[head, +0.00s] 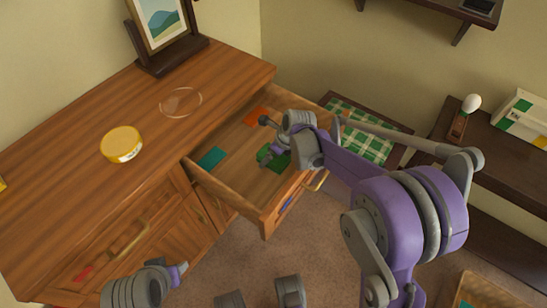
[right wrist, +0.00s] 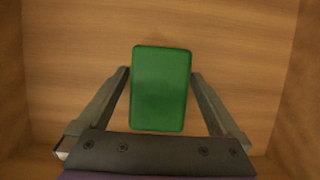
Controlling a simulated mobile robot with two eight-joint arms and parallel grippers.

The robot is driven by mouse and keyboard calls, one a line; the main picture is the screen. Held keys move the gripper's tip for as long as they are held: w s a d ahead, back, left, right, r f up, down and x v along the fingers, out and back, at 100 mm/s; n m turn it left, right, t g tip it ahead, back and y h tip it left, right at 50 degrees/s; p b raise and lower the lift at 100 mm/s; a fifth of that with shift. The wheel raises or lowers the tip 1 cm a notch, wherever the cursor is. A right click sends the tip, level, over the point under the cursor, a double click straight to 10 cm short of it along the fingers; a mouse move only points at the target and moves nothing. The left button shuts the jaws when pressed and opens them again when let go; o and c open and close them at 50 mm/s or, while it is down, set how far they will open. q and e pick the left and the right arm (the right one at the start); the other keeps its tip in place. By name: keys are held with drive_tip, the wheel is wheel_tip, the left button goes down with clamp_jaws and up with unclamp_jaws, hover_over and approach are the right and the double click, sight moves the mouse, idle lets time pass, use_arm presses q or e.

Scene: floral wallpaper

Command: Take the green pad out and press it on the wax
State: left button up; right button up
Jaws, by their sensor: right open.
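The green pad (right wrist: 160,90) lies flat on the wooden floor of the open drawer (head: 236,190). It also shows in the head view (head: 280,164), partly covered by my right gripper. My right gripper (right wrist: 160,74) is open above the pad, with one finger along each side of it and gaps showing. The wax appears to be the round yellow tin (head: 121,146) on the dresser top, left of the drawer. My left gripper (head: 180,268) is low at the front of the dresser, apart from these things; its fingers are too unclear to read.
A teal pad (head: 211,158) and an orange pad (head: 256,116) also lie in the drawer. A faint clear ring (head: 180,102) and a framed picture (head: 165,22) are on the dresser top (head: 75,125). Drawer walls surround my right gripper.

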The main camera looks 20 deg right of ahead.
drive_tip(key=c, duration=1.2)
drive_tip(key=shift+r, duration=0.2)
wheel_tip(320, 180, up, 10)
drive_tip(key=p, duration=0.2)
drive_tip(key=shift+p, duration=0.4)
drive_tip(key=o, duration=0.8)
drive_tip(key=shift+c, duration=0.2)
drive_tip(key=c, duration=0.5)
